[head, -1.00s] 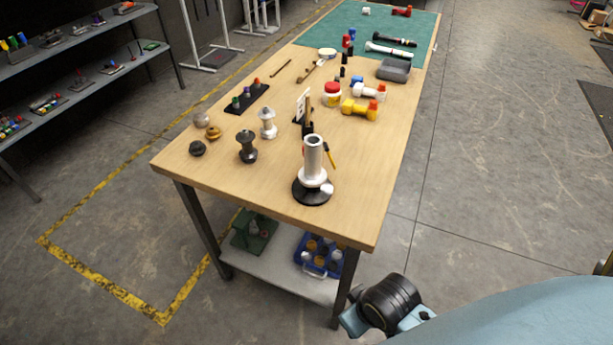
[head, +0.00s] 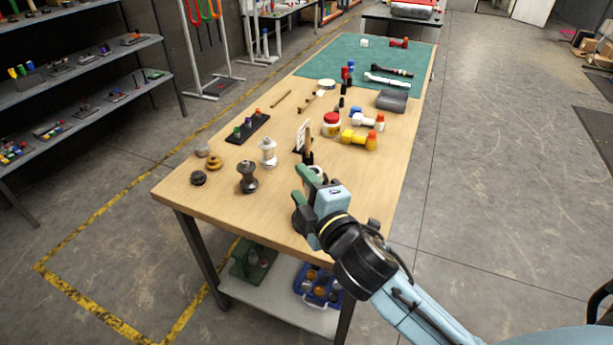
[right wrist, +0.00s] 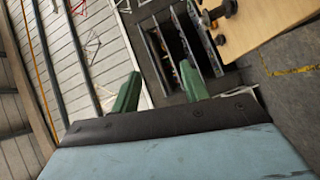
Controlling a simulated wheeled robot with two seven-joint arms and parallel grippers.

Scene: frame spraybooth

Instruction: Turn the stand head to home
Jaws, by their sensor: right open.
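The stand, a pale upright tube on a round black base, is at the table's front end and is mostly hidden behind my right gripper (head: 301,187). Only a pale bit of the stand's top (head: 317,169) shows past the gripper, so I cannot tell how its head is turned. My right gripper is open, its green fingers apart and pointing left in the head view. Whether it touches the stand is unclear. In the right wrist view the open fingers (right wrist: 160,88) have nothing between them, and the stand is not recognisable there. My left gripper is not in view.
The wooden table (head: 225,205) holds a dark spool-shaped piece (head: 247,178), a white one (head: 268,153), a red-lidded jar (head: 331,124) and a yellow tool (head: 359,139). A blue crate (head: 316,284) sits on the lower shelf.

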